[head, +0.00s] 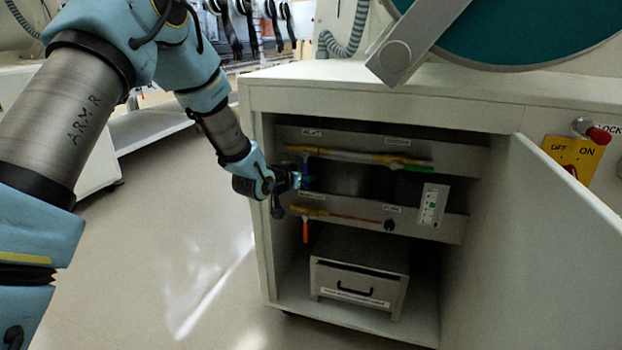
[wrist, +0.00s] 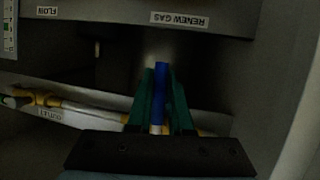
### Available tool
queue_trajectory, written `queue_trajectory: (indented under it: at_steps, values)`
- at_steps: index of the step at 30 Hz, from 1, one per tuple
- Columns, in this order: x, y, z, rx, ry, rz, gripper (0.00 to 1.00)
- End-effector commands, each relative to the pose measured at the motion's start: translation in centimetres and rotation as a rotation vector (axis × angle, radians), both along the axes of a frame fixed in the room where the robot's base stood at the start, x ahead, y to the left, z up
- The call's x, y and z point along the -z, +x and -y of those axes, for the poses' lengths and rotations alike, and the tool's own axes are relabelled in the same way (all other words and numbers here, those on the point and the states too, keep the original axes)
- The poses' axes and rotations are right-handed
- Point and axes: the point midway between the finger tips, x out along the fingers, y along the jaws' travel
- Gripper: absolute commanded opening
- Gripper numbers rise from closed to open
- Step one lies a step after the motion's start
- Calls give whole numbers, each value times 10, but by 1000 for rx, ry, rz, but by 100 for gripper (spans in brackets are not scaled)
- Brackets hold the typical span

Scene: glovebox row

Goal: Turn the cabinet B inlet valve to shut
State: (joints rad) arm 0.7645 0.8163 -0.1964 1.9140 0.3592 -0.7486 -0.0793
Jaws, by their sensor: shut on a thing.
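The open cabinet (head: 345,75) holds an upper yellow pipe (head: 360,156) with a valve at each end. At its left end is a blue valve handle (head: 307,180); it also shows in the wrist view (wrist: 160,88). The handle points down, across the pipe. My gripper (head: 296,181) is shut on this blue handle; its green fingers (wrist: 158,100) lie on both sides of it in the wrist view. The valve body is partly hidden by my gripper. The small labels by the upper pipe are too blurred in the head view to tell which valve is the inlet.
A green handle (head: 418,162) lies along the pipe's right end. Below runs a lower pipe (head: 350,217) with an orange handle (head: 305,231) hanging down. A gauge panel (head: 433,205) is at right, a drawer box (head: 358,280) below. The open door (head: 545,250) bounds the right side.

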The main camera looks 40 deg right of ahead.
Motion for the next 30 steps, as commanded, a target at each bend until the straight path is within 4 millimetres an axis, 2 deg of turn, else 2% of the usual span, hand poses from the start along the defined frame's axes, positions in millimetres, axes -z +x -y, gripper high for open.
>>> queue_trajectory:
  at_steps: [9, 22, 23, 30]
  values:
    - [0, 4, -3, 0, 40, 65, 0]
    - [0, 6, -4, -2, 45, 70, 0]
    - [0, 6, -4, -2, 45, 70, 22]
    - [0, 5, -3, -1, 44, 69, 48]
